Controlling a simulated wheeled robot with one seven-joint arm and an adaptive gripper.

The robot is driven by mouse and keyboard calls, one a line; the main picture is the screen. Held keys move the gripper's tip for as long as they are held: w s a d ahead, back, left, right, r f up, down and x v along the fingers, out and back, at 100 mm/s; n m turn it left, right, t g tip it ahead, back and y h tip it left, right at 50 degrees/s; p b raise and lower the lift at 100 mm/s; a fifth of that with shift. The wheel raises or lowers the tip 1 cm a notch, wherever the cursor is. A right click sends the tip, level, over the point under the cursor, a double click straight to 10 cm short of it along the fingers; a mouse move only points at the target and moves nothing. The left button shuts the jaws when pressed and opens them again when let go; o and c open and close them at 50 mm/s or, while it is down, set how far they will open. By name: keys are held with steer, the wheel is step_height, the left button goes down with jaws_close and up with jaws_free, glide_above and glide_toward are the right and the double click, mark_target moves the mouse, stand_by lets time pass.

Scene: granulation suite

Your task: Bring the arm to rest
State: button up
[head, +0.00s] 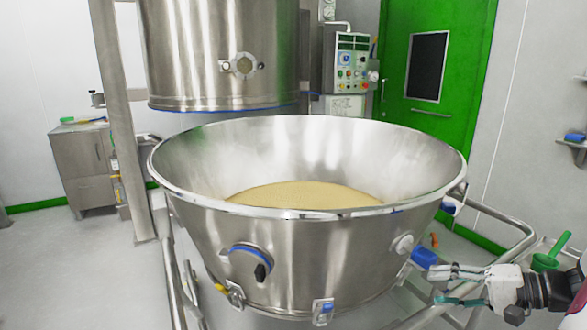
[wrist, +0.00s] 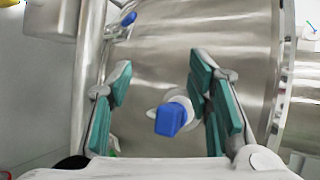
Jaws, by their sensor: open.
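My gripper (head: 438,285) is at the lower right of the head view, beside the outer wall of a large steel bowl (head: 340,255). In the wrist view its two green-padded fingers (wrist: 160,85) stand apart, with nothing held. A blue knob (wrist: 170,118) on a pale round base shows between the fingers in that picture, on the steel wall. A blue part (head: 425,258) shows just beyond the fingertips in the head view. I cannot tell whether the fingers touch the knob.
The bowl holds pale yellow powder (head: 305,194). Steel frame rails (head: 500,222) run close to my gripper. A green scoop-like item (head: 550,254) is near my wrist. A steel vessel (head: 215,50) hangs above the bowl. A control panel (head: 351,62) and green door (head: 460,50) stand behind.

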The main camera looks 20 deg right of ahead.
steer(key=a+r+n+g+y, duration=0.1)
steer(key=a+r+n+g, duration=0.25)
steer(key=a, duration=0.65)
steer(key=a+r+n+g, duration=0.3)
steer(key=a+r+g, duration=0.2)
steer(key=a, duration=0.5)
steer(key=s+a+r+n+g+h, duration=0.1)
steer(key=s+a+r+n+h, duration=0.15)
steer(key=s+a+h, duration=0.35)
steer(key=s+a+r+n+g+h, duration=0.1)
steer(key=s+a+r+n+h, duration=0.15)
steer(key=s, duration=0.65)
step_height(320, 180, up, 20)
steer(key=a+t+p, duration=0.1)
steer(key=t+p, duration=0.2)
steer(key=p, duration=1.6)
steer(key=shift+r+p, duration=0.2)
steer(key=shift+p, duration=0.1)
steer(key=shift+w+n+t, duration=0.15)
steer(key=shift+n+t, duration=0.1)
